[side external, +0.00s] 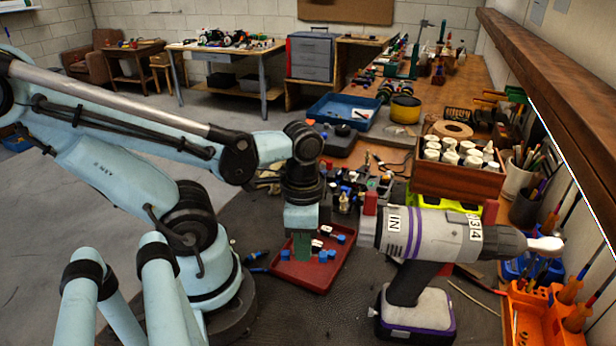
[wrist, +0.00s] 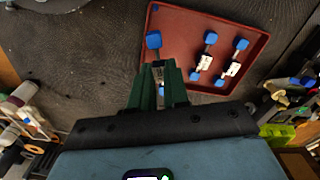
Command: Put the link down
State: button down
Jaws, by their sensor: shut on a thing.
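My gripper (side external: 301,248) points down over the left part of the red tray (side external: 296,281). In the wrist view my gripper's green fingers (wrist: 158,80) are shut on a link (wrist: 153,41) with blue ends and a pale middle. One blue end sticks out past the fingertips, and the fingers partly cover the rest. Two similar links (wrist: 204,62) (wrist: 233,64) lie side by side in the red tray (wrist: 180,20), to the right of the held one. I cannot tell whether the held link touches the tray floor.
A large grey and purple power drill (side external: 425,236) stands right of the tray. Behind it is a wooden box of white bottles (side external: 455,180). Small dark parts (side external: 350,190) crowd the bench behind the tray. Orange holders (side external: 540,315) stand at the lower right.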

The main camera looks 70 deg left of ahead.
jog(key=shift+w+a+f, duration=0.15)
jog(key=shift+a+f, duration=0.05)
jog(key=shift+a, duration=0.15)
jog(key=shift+f, duration=2)
jog(key=shift+f, duration=0.1)
jog(key=c, duration=1.4)
grip_release()
jog(key=shift+r, duration=6)
jog(key=w+d+n+t, duration=0.1)
jog(key=w+n+t, duration=0.4)
jog(key=w, duration=0.6)
jog(key=shift+w+d+r+t, duration=0.15)
jog(key=shift+d+r+t, duration=0.05)
jog(key=shift+t, duration=0.9)
